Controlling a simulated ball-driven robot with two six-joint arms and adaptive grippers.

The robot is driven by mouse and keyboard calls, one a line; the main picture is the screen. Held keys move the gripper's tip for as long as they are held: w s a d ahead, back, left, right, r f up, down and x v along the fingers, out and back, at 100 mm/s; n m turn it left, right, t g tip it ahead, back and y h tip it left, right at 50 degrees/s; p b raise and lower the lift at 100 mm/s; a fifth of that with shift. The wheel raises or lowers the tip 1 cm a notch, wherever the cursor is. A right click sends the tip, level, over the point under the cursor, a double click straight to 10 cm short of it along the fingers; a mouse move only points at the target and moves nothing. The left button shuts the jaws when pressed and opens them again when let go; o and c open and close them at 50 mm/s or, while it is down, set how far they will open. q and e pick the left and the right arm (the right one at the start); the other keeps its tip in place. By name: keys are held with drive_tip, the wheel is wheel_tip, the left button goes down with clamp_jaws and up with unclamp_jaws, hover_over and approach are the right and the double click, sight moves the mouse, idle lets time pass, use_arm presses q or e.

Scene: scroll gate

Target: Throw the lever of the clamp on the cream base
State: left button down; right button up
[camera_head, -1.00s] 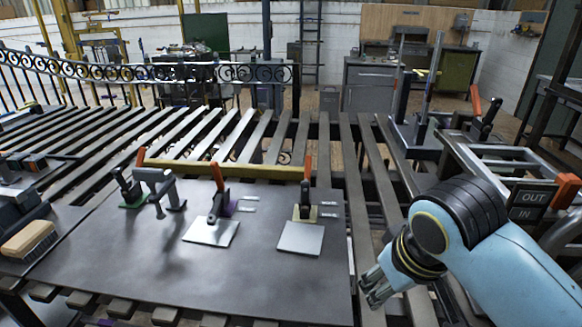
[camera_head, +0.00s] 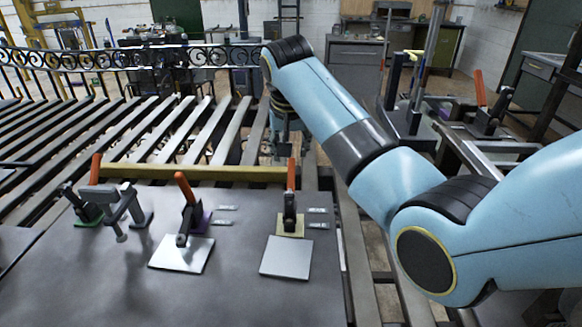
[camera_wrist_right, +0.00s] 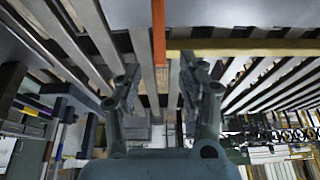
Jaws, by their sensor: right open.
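The clamp on the cream base (camera_head: 290,226) stands at the right of the dark metal plate in the head view. Its orange lever (camera_head: 291,174) points upright. A pale square sheet (camera_head: 287,257) lies in front of it. My right gripper (camera_head: 283,150) is open and empty, pointing down just behind the lever near the yellow bar. In the right wrist view, the orange lever (camera_wrist_right: 159,45) shows ahead of the gap between the open fingers (camera_wrist_right: 158,75); I see no clear contact. My left gripper is not in view.
A clamp on a purple base (camera_head: 203,222) and one on a green base (camera_head: 88,215) stand to the left, with orange levers. A grey bracket (camera_head: 124,207) stands between them. The yellow bar (camera_head: 190,173) runs behind all the clamps. Slats extend beyond.

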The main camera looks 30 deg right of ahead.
sight(291, 169)
drive_tip(key=x, duration=0.5)
drive_tip(key=shift+d+f, duration=0.1)
drive_tip(key=shift+f, duration=0.1)
drive_tip(key=x, duration=0.3)
drive_tip(key=shift+w+f, duration=0.1)
drive_tip(key=shift+f, duration=0.15)
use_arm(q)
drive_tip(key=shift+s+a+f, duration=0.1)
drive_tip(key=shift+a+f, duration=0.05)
use_arm(e)
drive_tip(key=shift+w+d+f, duration=0.1)
drive_tip(key=shift+f, duration=0.25)
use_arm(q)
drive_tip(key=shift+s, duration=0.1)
use_arm(e)
drive_tip(key=shift+c, duration=0.2)
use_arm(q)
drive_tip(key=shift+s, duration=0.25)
use_arm(e)
clamp_jaws()
